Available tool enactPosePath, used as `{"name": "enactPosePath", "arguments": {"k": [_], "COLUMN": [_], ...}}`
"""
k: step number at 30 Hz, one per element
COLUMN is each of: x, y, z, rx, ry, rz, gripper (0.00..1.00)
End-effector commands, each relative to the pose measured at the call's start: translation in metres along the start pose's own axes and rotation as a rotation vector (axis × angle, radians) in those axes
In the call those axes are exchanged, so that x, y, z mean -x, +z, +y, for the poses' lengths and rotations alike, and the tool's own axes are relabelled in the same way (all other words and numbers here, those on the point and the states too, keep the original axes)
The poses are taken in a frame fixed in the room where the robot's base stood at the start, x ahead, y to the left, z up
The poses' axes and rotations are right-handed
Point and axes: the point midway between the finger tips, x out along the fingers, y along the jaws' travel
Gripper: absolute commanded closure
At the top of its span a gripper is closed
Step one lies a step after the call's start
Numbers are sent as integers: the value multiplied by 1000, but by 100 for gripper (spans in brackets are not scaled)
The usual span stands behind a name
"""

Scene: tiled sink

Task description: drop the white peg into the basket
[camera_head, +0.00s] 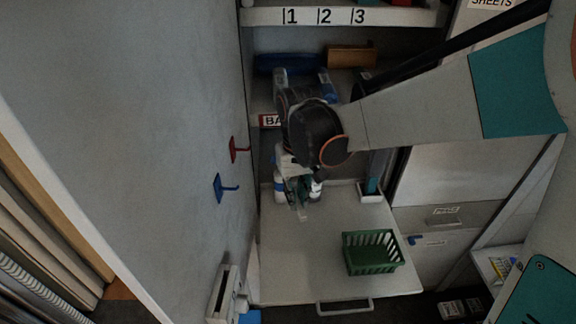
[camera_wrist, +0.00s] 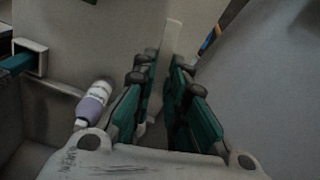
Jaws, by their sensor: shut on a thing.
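My gripper (camera_wrist: 165,75) is shut on the white peg (camera_wrist: 173,38), a pale slim piece that sticks out past the dark green fingers in the wrist view. In the head view my gripper (camera_head: 300,190) is over the back left part of the white work surface, and the lower end of the peg (camera_head: 301,214) shows faintly below it. The green slatted basket (camera_head: 372,236) stands on the front right part of the same surface, to the right of and nearer than my gripper. The basket does not show in the wrist view.
A purple and white bottle (camera_wrist: 95,102) lies left of the fingers in the wrist view. A white holder with a teal item (camera_head: 371,190) stands at the back right. Red (camera_head: 236,149) and blue (camera_head: 222,187) hooks stick out of the left wall. The surface's front left is clear.

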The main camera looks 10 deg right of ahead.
Motion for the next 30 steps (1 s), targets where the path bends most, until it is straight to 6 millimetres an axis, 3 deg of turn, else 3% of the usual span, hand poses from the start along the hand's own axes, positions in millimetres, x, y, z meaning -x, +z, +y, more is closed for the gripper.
{"name": "enactPosePath", "arguments": {"k": [5, 9, 15, 21, 30], "x": [-16, -32, -50, -60, -72], "y": [12, 33, 68, 93, 100], "z": [58, 111, 169, 198, 205], "rx": [-11, -12, -9, -4, 0], "ry": [0, 0, 0, 0, 0], "rz": [0, 0, 0, 0, 0], "gripper": [95, 95, 95, 95, 95]}}
